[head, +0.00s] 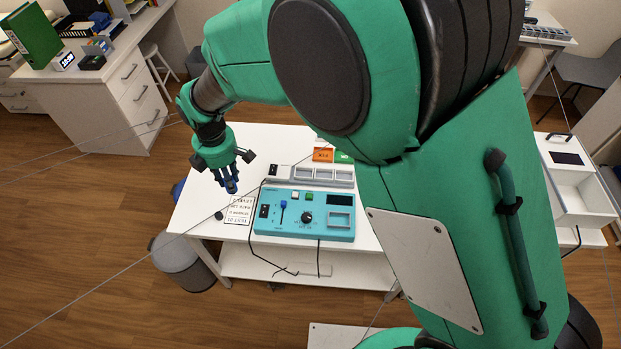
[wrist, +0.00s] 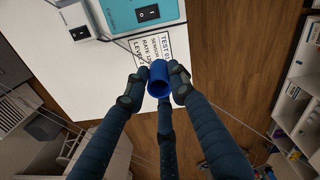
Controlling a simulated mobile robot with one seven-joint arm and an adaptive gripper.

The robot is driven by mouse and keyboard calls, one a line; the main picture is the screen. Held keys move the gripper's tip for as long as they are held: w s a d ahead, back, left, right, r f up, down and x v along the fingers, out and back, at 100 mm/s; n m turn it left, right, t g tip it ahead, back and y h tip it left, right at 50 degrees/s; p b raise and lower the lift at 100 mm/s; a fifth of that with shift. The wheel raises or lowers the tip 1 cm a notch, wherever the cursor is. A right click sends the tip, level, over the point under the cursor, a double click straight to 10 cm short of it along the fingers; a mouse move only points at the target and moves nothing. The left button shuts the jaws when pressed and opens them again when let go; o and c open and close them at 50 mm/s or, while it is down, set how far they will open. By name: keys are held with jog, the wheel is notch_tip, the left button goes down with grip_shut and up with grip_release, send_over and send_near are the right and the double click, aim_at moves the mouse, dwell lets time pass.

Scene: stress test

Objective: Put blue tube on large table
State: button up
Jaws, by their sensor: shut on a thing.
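My gripper (head: 231,177) is shut on the blue tube (wrist: 158,78), which sits between the fingertips with its open end facing the wrist camera. In the head view only a small dark blue part of the tube (head: 231,187) shows below the fingers. A white table (head: 197,207) stands under my gripper, and its bare top also shows in the wrist view (wrist: 95,92). The tube appears over the table's edge area, beside a printed label sheet (wrist: 146,45). I cannot tell its height above the top.
A teal control box (head: 305,215) and a grey device (head: 320,175) occupy the table's middle. A grey bin (head: 182,263) stands at its left front. A white desk (head: 95,80) with a green binder (head: 32,37) is at the back left. Wooden floor lies open at left.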

jog(key=f, duration=0.9)
jog(key=s+a+f, duration=0.1)
jog(key=f, duration=0.3)
jog(key=shift+a+f, duration=0.1)
jog(key=shift+f, duration=0.1)
jog(key=w+a, duration=0.3)
jog(key=w+a+f+b, duration=0.1)
jog(key=w+a, duration=0.3)
jog(key=w+a+b, duration=0.1)
jog(key=w+a, duration=0.3)
jog(key=shift+a+f, duration=0.25)
jog(key=shift+f+b, duration=0.5)
jog(key=shift+f, duration=1.25)
jog(key=shift+f, duration=0.1)
